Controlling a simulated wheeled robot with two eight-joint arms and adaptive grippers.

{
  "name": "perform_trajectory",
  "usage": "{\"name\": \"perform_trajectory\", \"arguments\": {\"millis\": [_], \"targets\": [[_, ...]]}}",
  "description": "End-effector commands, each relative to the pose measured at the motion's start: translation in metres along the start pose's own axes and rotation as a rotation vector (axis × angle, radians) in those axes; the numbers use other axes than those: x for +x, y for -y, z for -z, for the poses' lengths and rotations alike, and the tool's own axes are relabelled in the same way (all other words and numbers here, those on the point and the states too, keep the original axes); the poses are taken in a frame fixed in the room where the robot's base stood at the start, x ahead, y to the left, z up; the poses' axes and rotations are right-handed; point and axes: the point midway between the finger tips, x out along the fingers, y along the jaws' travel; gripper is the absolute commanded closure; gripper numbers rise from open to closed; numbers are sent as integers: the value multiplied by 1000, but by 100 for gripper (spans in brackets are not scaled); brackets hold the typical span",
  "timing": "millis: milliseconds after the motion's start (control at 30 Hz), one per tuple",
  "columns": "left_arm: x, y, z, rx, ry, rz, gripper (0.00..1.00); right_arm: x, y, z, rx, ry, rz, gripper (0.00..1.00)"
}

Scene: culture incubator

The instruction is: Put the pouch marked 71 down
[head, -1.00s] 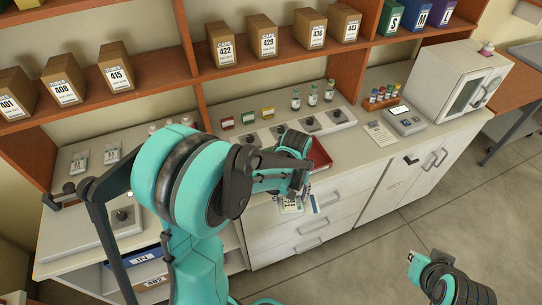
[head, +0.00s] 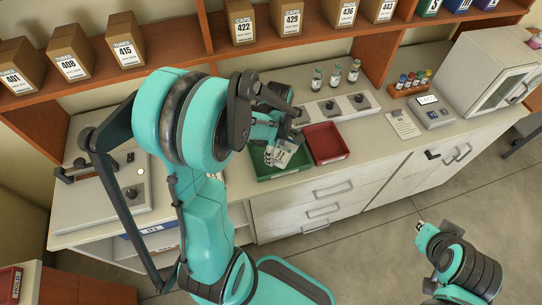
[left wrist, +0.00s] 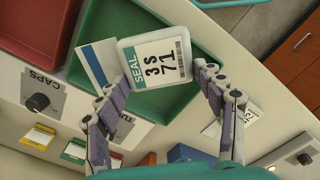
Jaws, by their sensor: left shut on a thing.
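The pouch (left wrist: 155,58) is white and grey, with a label reading SEAL, 3s and 71. My left gripper (left wrist: 160,74) is shut on it, with one finger at either side. In the head view the pouch (head: 281,154) hangs tilted from my left gripper (head: 290,140), over the green tray (head: 262,174) on the counter. I cannot tell whether it touches the tray floor. The tray's green rim and floor (left wrist: 182,22) lie behind the pouch in the left wrist view. My right gripper (head: 419,228) is low at the right, away from the counter; its fingers are too small to judge.
A red tray (head: 327,142) stands right beside the green one. Behind are a panel with knobs (head: 333,107) and several small vials (head: 335,78). My left arm hides part of the counter.

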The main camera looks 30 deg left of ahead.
Motion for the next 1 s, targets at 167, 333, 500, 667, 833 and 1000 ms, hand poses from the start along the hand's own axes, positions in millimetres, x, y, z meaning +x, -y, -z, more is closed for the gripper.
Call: {"name": "perform_trajectory", "arguments": {"millis": [167, 333, 500, 667, 833, 1000], "targets": [[15, -5, 22, 0, 0, 0, 65, 5, 0, -4, 0, 0, 0, 100], [24, -6, 26, 2, 0, 0, 65, 8, 0, -6, 0, 0, 0, 100], [51, -6, 26, 2, 0, 0, 65, 17, 0, -12, 0, 0, 0, 100], [56, -5, 25, 2, 0, 0, 65, 17, 0, -12, 0, 0, 0, 100], [56, -5, 25, 2, 0, 0, 65, 17, 0, -12, 0, 0, 0, 100], [59, -5, 25, 2, 0, 0, 19, 20, 0, -14, 0, 0, 0, 100]]}}
